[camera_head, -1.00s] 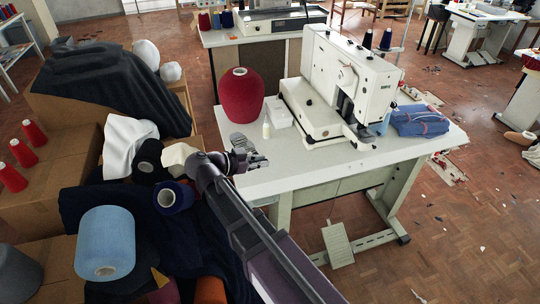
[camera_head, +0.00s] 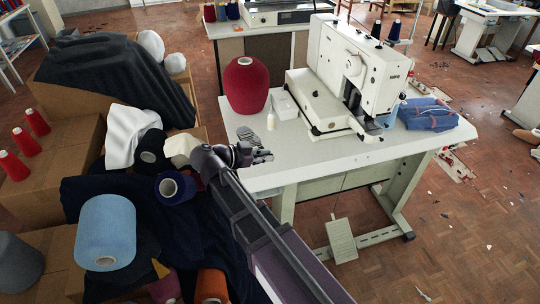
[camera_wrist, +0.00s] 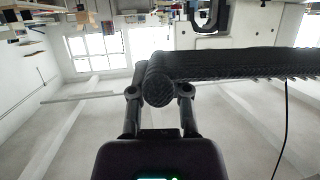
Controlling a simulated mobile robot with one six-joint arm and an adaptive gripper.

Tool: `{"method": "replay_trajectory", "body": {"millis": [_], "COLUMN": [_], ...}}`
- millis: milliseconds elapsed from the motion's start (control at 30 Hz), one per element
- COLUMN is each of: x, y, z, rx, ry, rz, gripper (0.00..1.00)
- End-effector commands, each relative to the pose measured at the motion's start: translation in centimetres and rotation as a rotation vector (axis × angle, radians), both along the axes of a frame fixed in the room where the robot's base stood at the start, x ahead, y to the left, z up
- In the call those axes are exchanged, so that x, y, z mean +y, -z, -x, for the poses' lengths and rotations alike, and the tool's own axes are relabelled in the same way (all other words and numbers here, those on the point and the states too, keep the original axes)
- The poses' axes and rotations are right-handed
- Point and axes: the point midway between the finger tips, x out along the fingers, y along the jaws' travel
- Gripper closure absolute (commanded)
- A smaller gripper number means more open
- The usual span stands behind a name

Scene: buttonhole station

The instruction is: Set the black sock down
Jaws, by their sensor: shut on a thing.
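My gripper (camera_wrist: 158,92) is shut on the black sock (camera_wrist: 225,64), a dark ribbed knit piece. In the wrist view the sock stretches from between the fingertips out to the right edge, with its rounded end at the fingers. In the head view my gripper (camera_head: 254,150) is at the left front part of the white sewing table (camera_head: 300,160), just in front of the red cone. There the sock is too small and dark to tell from the gripper, and I cannot tell whether it touches the tabletop.
A red thread cone (camera_head: 246,88), a small white bottle (camera_head: 271,121) and a white tray (camera_head: 284,103) stand behind my gripper. The buttonhole machine (camera_head: 355,75) and folded blue denim (camera_head: 428,114) fill the right side. Boxes with yarn and cloth crowd the left, including a light blue cone (camera_head: 106,232).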

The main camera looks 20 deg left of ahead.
Motion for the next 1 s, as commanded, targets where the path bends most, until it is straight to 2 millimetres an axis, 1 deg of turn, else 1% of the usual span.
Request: {"method": "replay_trajectory", "body": {"millis": [33, 600, 800, 1000], "x": [0.0, -0.2, -0.3, -0.3], "y": [1.6, 10.9, 13.6, 15.0], "z": [-0.1, -0.1, -0.1, -0.1], "rx": [0.000, -0.003, -0.004, -0.005], "ry": [0.008, 0.105, 0.137, 0.156], "rz": [0.000, -0.001, -0.001, -0.002], "gripper": [1.00, 1.00, 1.00, 1.00]}}
